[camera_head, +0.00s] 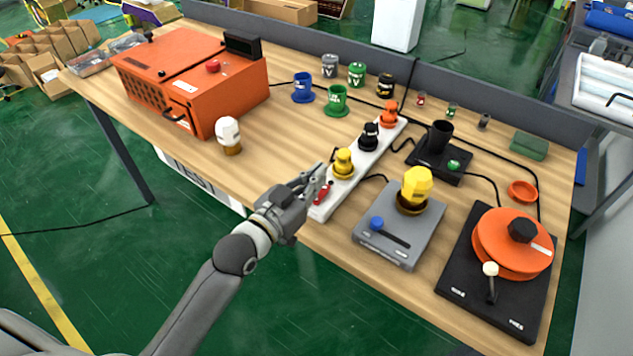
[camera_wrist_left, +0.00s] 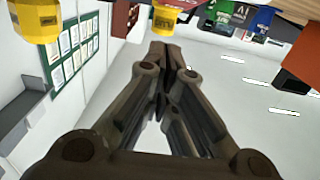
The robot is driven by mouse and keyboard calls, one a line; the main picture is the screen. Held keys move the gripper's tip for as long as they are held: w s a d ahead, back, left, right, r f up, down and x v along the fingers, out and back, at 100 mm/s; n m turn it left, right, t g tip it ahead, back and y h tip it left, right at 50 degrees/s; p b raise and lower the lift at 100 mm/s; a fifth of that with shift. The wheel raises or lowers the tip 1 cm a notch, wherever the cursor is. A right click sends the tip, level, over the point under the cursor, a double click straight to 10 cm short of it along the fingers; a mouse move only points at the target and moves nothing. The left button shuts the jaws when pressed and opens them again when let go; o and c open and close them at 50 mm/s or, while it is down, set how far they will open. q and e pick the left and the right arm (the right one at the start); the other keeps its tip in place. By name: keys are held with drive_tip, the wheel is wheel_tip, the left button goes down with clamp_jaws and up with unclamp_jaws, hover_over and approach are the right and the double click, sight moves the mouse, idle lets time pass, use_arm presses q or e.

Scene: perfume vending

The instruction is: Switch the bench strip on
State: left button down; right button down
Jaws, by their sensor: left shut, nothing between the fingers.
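The white bench strip (camera_head: 360,172) lies across the bench with yellow (camera_head: 343,161), black (camera_head: 369,136) and orange (camera_head: 390,113) plugs standing along it. A red rocker switch (camera_head: 322,194) sits at its near end. My left gripper (camera_head: 321,170) is shut and empty beside that near end, with its fingertips close to the switch. I cannot tell whether they touch it. The shut fingers also show in the left wrist view (camera_wrist_left: 166,52), with a yellow plug (camera_wrist_left: 165,18) beyond them. The switch's on or off position is too small to tell. My right gripper is not in view.
An orange oven-like box (camera_head: 190,75) stands at the back left, with a white-topped bottle (camera_head: 229,134) before it. A grey device with a yellow top (camera_head: 400,225) and a black-based orange turntable (camera_head: 505,262) stand to the right. Black cables run around the strip.

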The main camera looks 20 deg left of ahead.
sight(321, 191)
use_arm(q)
drive_tip(key=shift+w+f, duration=0.1)
drive_tip(key=shift+f, duration=1.15)
drive_tip(key=g+p, duration=0.1)
drive_tip(key=p, duration=0.3)
drive_tip(key=g+p, duration=0.1)
drive_tip(key=p, duration=0.2)
drive_tip(key=w+g+y+p, duration=0.1)
drive_tip(key=p, duration=0.3)
drive_tip(key=shift+w+d+p, duration=0.1)
drive_tip(key=shift+d+p, duration=0.15)
drive_tip(key=shift+p, duration=0.05)
drive_tip(key=shift+f+g+p, duration=0.2)
drive_tip(key=shift+g+p, duration=0.2)
drive_tip(key=shift+w+f, duration=0.1)
drive_tip(key=shift+f, duration=0.1)
drive_tip(key=shift+w+d, duration=0.1)
